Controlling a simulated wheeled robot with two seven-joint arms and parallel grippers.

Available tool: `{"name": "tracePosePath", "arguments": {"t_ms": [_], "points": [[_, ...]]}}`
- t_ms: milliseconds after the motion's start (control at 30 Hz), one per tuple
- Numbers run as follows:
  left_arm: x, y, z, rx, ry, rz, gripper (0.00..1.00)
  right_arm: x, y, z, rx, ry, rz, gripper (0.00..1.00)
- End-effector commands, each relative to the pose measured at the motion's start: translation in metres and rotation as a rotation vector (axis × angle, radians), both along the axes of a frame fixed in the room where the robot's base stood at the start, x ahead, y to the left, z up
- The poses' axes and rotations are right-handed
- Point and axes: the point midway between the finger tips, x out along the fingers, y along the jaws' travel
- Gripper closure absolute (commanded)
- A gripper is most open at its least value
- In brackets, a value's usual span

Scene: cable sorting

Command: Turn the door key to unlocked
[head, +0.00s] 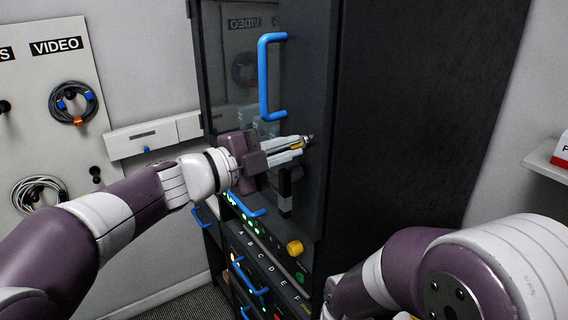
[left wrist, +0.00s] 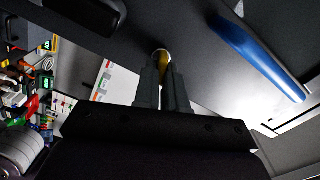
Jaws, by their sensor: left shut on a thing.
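The dark rack cabinet has a glass door (head: 233,60) with a blue handle (head: 264,78) and a dark frame. My left gripper (head: 301,144) is at the door's right frame, below the handle. Its fingers are shut on the brass-yellow door key (head: 297,147), of which only a little shows. In the left wrist view the key (left wrist: 163,60) shows between the fingertips (left wrist: 163,76), against the dark door frame. The fingers hide most of the key and the lock, so I cannot tell the key's angle. My right gripper is not in view.
Below the door are rack units with green lights, a yellow knob (head: 295,248) and smaller blue handles (head: 243,205). A white board (head: 40,75) with coiled cables (head: 73,103) hangs at left. A shelf (head: 545,160) with a red-and-white box is at right.

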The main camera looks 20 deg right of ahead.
Motion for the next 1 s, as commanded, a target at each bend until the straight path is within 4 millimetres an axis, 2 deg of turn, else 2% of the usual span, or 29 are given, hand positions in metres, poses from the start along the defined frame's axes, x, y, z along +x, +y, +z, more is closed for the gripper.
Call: {"name": "tracePosePath", "arguments": {"t_ms": [33,100,400,1000], "points": [[-0.001,0.000,-0.002,0.008,-0.042,-0.001,1.00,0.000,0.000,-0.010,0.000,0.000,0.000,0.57],[-0.001,0.000,-0.003,0.028,-0.095,-0.002,1.00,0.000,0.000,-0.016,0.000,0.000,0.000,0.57],[-0.001,0.000,-0.002,0.094,-0.274,0.000,1.00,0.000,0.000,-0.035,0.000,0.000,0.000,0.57],[-0.001,0.000,-0.001,0.132,-0.372,0.000,1.00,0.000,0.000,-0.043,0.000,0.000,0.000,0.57]]}}
